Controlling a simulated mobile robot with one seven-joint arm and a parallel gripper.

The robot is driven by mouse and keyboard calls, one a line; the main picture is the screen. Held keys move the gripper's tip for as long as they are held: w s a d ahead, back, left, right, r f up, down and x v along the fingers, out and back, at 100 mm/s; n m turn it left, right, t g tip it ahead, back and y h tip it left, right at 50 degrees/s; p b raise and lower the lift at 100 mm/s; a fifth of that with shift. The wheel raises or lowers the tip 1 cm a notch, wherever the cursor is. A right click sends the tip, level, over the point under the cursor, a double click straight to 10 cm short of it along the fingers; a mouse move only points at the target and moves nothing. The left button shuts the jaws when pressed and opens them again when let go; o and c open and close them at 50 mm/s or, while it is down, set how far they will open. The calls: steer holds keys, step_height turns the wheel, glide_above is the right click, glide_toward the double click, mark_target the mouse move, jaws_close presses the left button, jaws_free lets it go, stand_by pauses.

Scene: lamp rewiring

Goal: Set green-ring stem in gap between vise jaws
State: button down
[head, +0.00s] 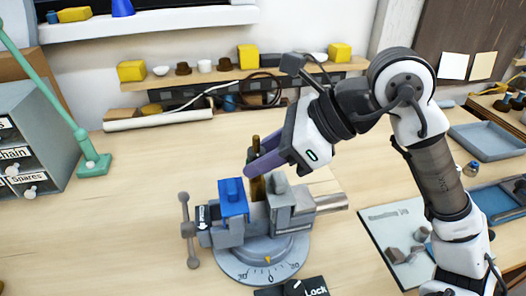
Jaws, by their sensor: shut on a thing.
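A brass-brown stem (257,188) stands about upright, its lower end at the gap between the vise jaws. A green ring on it cannot be made out. My gripper (257,167), with purple fingers, comes in from the upper right and is shut on the stem above the jaws. The stem's top shows above the fingers. The vise (262,243) has a blue-capped left jaw (233,198) and a grey right jaw (281,197). I cannot tell how deep the stem sits or whether it touches either jaw.
The vise stands on a round dial base (262,272), with a black Lock label (305,288) in front. A green lamp arm (93,163) and grey drawers (38,150) stand left. A mat with grey parts (398,235) lies right. The wooden bench left of the vise is clear.

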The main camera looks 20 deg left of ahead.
mark_target(261, 175)
steer(key=shift+f+b, duration=1.55)
steer(key=shift+b, duration=0.1)
steer(key=shift+f+b, duration=0.3)
steer(key=shift+b, duration=0.1)
steer(key=c, duration=1)
jaws_free()
steer(key=b+v, duration=0.1)
steer(key=v, duration=1.3)
steer(key=shift+b, duration=0.4)
steer(key=shift+w, duration=0.1)
